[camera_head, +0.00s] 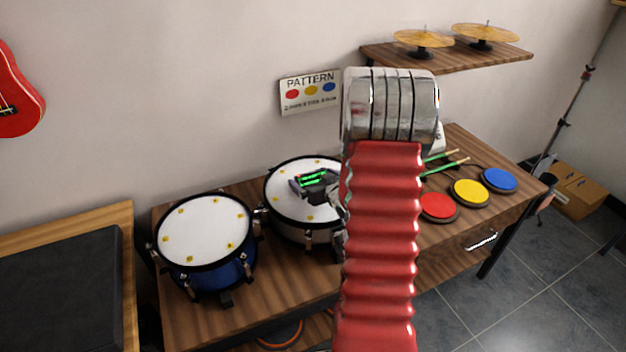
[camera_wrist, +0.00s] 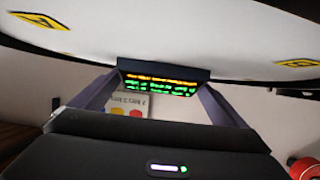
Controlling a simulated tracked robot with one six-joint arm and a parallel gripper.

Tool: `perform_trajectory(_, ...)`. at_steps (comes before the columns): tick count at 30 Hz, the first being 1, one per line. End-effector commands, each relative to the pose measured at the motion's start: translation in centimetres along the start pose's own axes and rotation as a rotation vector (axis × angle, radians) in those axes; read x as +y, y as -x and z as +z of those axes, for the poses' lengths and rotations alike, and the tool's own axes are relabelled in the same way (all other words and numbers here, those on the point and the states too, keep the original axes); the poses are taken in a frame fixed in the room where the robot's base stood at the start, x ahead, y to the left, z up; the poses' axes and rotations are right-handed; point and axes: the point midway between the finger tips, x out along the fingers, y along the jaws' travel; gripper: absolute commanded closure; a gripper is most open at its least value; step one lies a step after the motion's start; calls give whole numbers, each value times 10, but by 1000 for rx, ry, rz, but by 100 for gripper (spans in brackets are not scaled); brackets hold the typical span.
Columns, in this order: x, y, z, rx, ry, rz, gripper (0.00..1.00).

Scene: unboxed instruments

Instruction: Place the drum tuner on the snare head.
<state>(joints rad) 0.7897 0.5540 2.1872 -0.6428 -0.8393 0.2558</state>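The drum tuner (camera_head: 313,179) is a small dark device with a lit green display. It also shows in the wrist view (camera_wrist: 163,84), with orange and green lines on its screen. My gripper (camera_head: 321,186) is shut on it, one finger at each side. The snare drum has a white head (camera_head: 287,204) and stands behind my arm, which hides its right part. In the head view the tuner is over this head. In the wrist view the white head (camera_wrist: 190,30) with yellow marks fills the top, close to the tuner. I cannot tell whether they touch.
A blue drum (camera_head: 205,232) stands left of the snare on the wooden table (camera_head: 290,293). Red (camera_head: 438,206), yellow (camera_head: 470,192) and blue (camera_head: 499,180) pads and green sticks (camera_head: 445,165) lie to the right. A shelf (camera_head: 445,58) holds cymbals. A pattern sign (camera_head: 310,92) hangs behind.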

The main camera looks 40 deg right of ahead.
Motion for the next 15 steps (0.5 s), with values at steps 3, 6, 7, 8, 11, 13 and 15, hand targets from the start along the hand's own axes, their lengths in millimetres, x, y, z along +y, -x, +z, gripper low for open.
perform_trajectory(3,0,0,0,0,0,0,0)
perform_trajectory(6,0,0,0,0,0,0,0)
perform_trajectory(7,0,0,0,0,0,0,0)
perform_trajectory(8,0,0,0,0,0,0,0)
perform_trajectory(11,0,1,-2,1,0,1,0)
perform_trajectory(13,1,4,-2,0,0,1,0)
perform_trajectory(15,1,9,-2,0,0,1,0)
